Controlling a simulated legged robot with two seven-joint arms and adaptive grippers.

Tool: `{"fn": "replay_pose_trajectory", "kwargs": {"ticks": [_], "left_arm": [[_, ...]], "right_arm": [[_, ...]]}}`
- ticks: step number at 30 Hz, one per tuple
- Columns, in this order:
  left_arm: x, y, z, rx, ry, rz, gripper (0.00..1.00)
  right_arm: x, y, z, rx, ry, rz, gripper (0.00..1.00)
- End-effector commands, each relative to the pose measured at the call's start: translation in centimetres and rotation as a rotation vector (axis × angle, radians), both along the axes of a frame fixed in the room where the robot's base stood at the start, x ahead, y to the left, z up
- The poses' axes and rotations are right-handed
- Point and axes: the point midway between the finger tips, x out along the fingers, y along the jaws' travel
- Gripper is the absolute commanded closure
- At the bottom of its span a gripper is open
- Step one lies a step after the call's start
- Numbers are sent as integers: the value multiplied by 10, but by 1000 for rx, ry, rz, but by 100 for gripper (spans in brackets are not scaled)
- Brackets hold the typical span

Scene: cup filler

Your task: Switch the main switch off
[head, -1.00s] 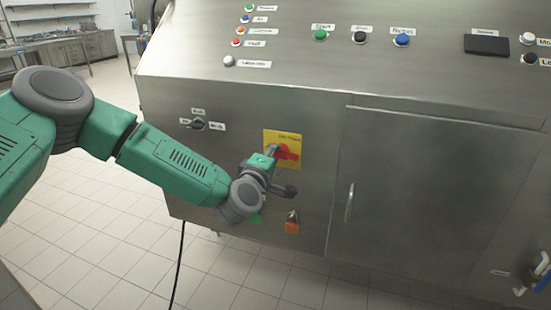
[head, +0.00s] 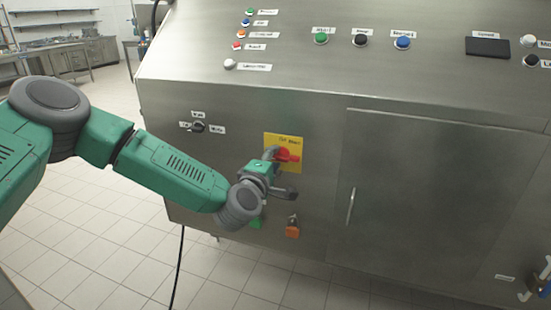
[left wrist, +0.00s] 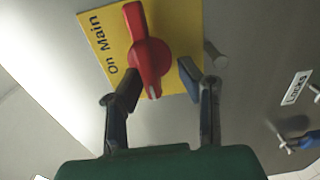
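The main switch is a red rotary handle (head: 288,156) on a yellow plate (head: 297,140) on the steel front of the machine. In the left wrist view the red handle (left wrist: 150,55) shows large on the yellow plate (left wrist: 102,47), which reads "On Main". My left gripper (head: 281,172) is right at the switch in the head view. In the left wrist view its two fingers (left wrist: 160,82) are apart, one on each side of the handle's near end. A gap shows on the right; on the left I cannot tell whether the finger touches. My right gripper is not in view.
An orange padlock (head: 292,231) hangs below the switch. A small black selector (head: 199,127) is to its left. A cabinet door with a handle (head: 351,206) is to its right. Coloured buttons (head: 321,38) line the sloped top panel. Tiled floor (head: 110,235) is open at left.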

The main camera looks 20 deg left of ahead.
Motion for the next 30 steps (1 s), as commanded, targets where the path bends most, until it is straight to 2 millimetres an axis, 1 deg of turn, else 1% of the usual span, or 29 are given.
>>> {"fn": "replay_pose_trajectory", "kwargs": {"ticks": [8,11,14,21,24,27,30], "left_arm": [[-1,-1,4,0,-7,-2,68],[-9,0,4,0,-6,-2,68],[-25,0,3,0,-4,-4,68],[-77,2,2,-1,-2,-4,68],[-95,3,2,-1,-3,-3,68],[-108,4,1,-1,-3,-2,68],[-116,4,1,-1,-3,-1,68]], "right_arm": [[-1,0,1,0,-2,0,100],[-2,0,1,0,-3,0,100],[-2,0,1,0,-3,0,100],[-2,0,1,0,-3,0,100],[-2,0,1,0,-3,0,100],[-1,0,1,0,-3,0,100],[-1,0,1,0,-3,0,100]]}}
